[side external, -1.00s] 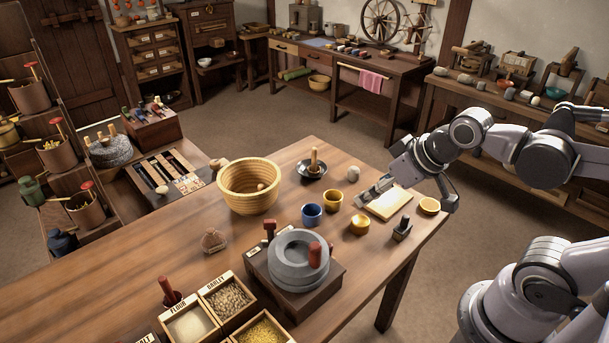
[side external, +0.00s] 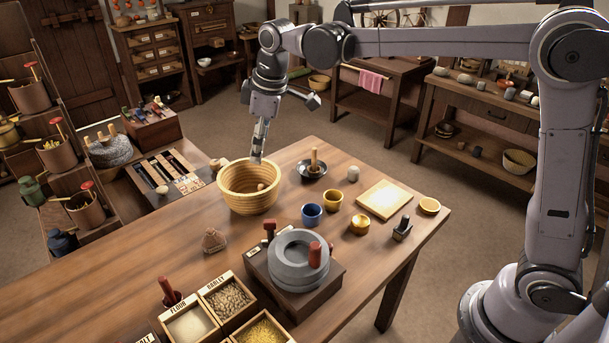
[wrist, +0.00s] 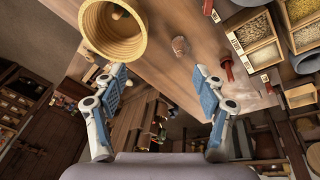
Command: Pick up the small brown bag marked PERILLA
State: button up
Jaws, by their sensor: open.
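A small brown bag (side external: 214,240) stands on the wooden table, to the front left of the yellow basket-like bowl (side external: 248,201). Its marking is too small to read. In the wrist view the bag (wrist: 180,47) sits on the table between the bowl (wrist: 112,45) and the red-handled tool, beyond my fingertips. My gripper (side external: 257,158) hangs pointing down just above the bowl's back rim in the side view. In the wrist view my gripper (wrist: 160,80) has its two blue-padded fingers spread wide with nothing between them.
A stone quern (side external: 298,262) with red handles stands right of the bag. Open boxes of flour (side external: 190,327) and barley (side external: 228,300) lie at the front. Blue and yellow cups (side external: 312,214) stand right of the bowl. The table left of the bag is clear.

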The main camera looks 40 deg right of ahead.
jog(key=w+a+f+n+g, duration=0.1)
jog(key=w+a+f+n, duration=0.2)
jog(key=w+a+f, duration=0.35)
jog(key=n+g, duration=0.2)
jog(key=n, duration=0.2)
send_near(210, 230)
jog(key=shift+w+a+h, duration=0.25)
jog(key=shift+a+h, duration=0.05)
jog(key=shift+a, duration=0.1)
notch_tip(210, 230, down, 5)
jog(key=shift+r, duration=0.2)
jog(key=shift+s+d+f, duration=0.1)
jog(key=shift+s+f, duration=0.05)
jog(key=shift+f, duration=1.4)
jog(key=shift+s+d+f, duration=0.1)
jog(key=shift+f, duration=1.5)
jog(key=shift+c, duration=0.3)
jog(key=c, duration=1.2)
